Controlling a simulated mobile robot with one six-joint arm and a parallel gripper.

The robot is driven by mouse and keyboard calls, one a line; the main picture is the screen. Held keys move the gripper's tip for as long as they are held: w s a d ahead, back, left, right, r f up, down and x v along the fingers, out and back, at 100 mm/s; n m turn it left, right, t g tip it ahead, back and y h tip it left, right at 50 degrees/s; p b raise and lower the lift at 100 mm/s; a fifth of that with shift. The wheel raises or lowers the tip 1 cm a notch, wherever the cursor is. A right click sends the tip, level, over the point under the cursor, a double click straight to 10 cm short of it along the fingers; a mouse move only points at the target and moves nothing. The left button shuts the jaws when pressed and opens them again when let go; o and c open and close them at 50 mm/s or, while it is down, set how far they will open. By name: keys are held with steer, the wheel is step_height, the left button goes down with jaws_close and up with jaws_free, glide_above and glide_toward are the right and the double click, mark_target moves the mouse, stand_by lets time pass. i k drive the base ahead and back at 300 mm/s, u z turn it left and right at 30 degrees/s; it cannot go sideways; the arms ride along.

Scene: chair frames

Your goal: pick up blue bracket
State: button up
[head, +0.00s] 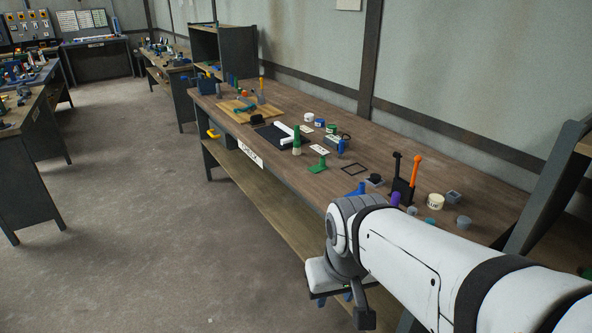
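A small blue piece (357,188) shows on the workbench just above my arm's wrist, partly hidden by it. It may be the blue bracket, but its shape is too small and covered to tell. A blue upright part (340,147) stands farther back on the bench. My gripper (345,304) hangs low beside the bench's front edge, apart from the blue piece on top. Its fingers are small and partly hidden by my wrist, so I cannot tell whether they are open or shut. Small blue patches show around it.
My arm hides the bench's near part. The floor at left is clear.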

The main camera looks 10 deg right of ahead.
mark_target(361, 191)
steer(key=u, duration=1.3)
steer(key=i, duration=2.2)
steer(key=z, duration=3.55)
steer(key=i, duration=1)
